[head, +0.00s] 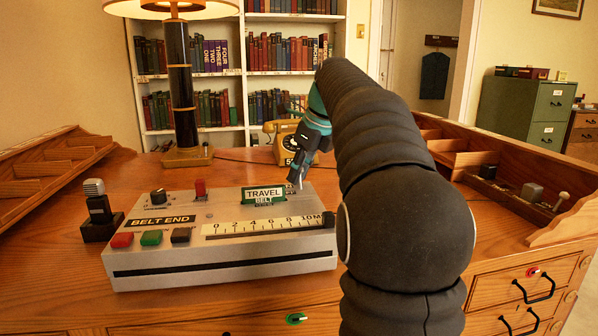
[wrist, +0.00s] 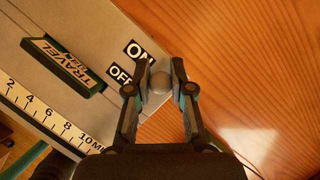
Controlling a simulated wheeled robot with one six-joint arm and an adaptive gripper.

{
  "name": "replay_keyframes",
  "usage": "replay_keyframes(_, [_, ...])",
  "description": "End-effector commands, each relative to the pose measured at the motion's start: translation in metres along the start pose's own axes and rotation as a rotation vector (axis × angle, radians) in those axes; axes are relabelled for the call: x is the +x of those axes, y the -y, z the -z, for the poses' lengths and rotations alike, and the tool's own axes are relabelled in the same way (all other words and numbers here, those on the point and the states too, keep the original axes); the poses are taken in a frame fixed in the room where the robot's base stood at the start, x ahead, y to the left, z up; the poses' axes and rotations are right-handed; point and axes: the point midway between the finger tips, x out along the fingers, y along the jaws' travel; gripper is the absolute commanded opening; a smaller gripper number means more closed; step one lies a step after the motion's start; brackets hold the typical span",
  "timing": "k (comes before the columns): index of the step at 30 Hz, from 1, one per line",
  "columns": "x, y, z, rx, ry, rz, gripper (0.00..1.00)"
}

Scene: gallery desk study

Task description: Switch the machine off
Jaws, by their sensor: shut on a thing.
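The machine (head: 220,262) is a grey box on the wooden desk, with a scale, a "BELT END" label and a green "TRAVEL BELT" sign (head: 263,196). In the wrist view, "ON" (wrist: 139,52) and "OFF" (wrist: 120,72) labels lie near the machine's edge. A round silver knob (wrist: 159,83) sits between the fingertips of my gripper (wrist: 159,78), beside these labels. The fingers are shut on it from both sides. In the head view my gripper (head: 297,180) is at the machine's back right corner, and the knob is hidden. I cannot tell which label the switch is set to.
Red (head: 122,240), green (head: 151,238) and dark (head: 181,235) buttons line the machine's front left. A microphone-like item (head: 97,205) stands at its left, a lamp (head: 181,95) and yellow telephone (head: 284,140) behind. Bare desk shows right of the knob in the wrist view.

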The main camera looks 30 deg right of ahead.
Motion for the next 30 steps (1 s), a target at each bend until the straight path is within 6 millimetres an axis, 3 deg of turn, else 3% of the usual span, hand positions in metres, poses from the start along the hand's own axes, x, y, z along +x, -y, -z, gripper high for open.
replay_keyframes(11, [0.000, -0.004, 0.005, -0.036, 0.096, 0.092, 0.00])
replay_keyframes(30, [-0.007, -0.020, 0.020, -0.182, 0.477, 0.446, 0.00])
